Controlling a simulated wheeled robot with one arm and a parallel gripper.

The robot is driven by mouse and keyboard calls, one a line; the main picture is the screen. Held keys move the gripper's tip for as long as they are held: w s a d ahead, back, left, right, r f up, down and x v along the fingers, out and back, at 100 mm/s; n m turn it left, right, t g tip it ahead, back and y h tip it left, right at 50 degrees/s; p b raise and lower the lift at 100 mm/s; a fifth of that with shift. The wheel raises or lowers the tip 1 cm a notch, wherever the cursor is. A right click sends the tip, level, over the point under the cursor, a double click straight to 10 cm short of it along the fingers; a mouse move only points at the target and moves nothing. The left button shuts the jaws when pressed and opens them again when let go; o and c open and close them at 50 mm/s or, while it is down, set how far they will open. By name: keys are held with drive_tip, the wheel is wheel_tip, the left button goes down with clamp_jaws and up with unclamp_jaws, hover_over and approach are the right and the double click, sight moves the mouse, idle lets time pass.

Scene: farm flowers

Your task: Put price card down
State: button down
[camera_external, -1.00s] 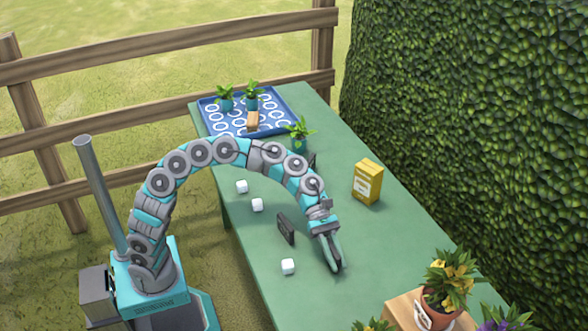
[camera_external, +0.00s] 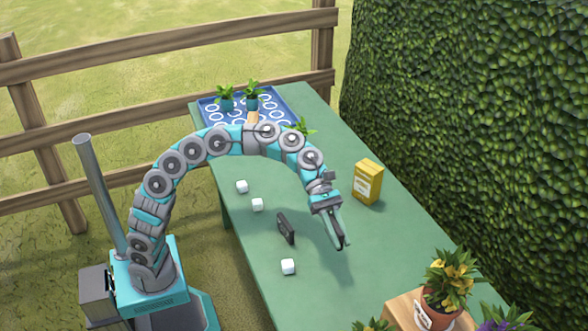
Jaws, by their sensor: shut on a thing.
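My gripper (camera_external: 342,244) is above the green table (camera_external: 385,268), fingers pointing down, shut on a thin dark thing at the fingertips. It seems to be the price card, seen nearly edge-on and mostly hidden by the fingers. A similar dark upright card (camera_external: 286,229) stands on the table to the left of my gripper, apart from it.
A yellow box (camera_external: 368,182) stands to the right. A blue tray (camera_external: 208,108) with potted plants is at the far end. A wooden crate (camera_external: 402,311) and flowers are at the near right.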

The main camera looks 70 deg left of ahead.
drive_tip(key=shift+r, duration=0.35)
drive_tip(key=shift+a, duration=0.2)
drive_tip(key=s+a+f+n+t+b, duration=0.1)
drive_tip(key=a+b, duration=0.1)
drive_tip(key=a, duration=0.6)
drive_tip(key=s+a+f+n+t+b, duration=0.1)
drive_tip(key=a+f+n+t+b, duration=0.1)
drive_tip(key=a, duration=0.7)
drive_tip(key=s+a+f+n+t+b, duration=0.1)
drive_tip(key=s+a+t+b, duration=0.1)
drive_tip(key=a, duration=0.6)
drive_tip(key=shift+s+a+f+n+y+b, duration=0.1)
drive_tip(key=shift+a+f+n+y+b, duration=0.15)
drive_tip(key=shift+y+b, duration=0.2)
drive_tip(key=shift+a, duration=0.1)
drive_tip(key=w+d, duration=0.1)
drive_tip(key=w, duration=0.4)
drive_tip(key=w+d+f, duration=0.1)
drive_tip(key=w, duration=0.4)
drive_tip(key=w+d, duration=0.2)
drive_tip(key=w, duration=0.3)
drive_tip(key=shift+w+f+b, duration=0.15)
drive_tip(key=shift+f+b, duration=0.15)
drive_tip(key=shift+f, duration=0.05)
drive_tip(key=shift+f+b, duration=0.45)
drive_tip(key=shift+f, duration=1.3)
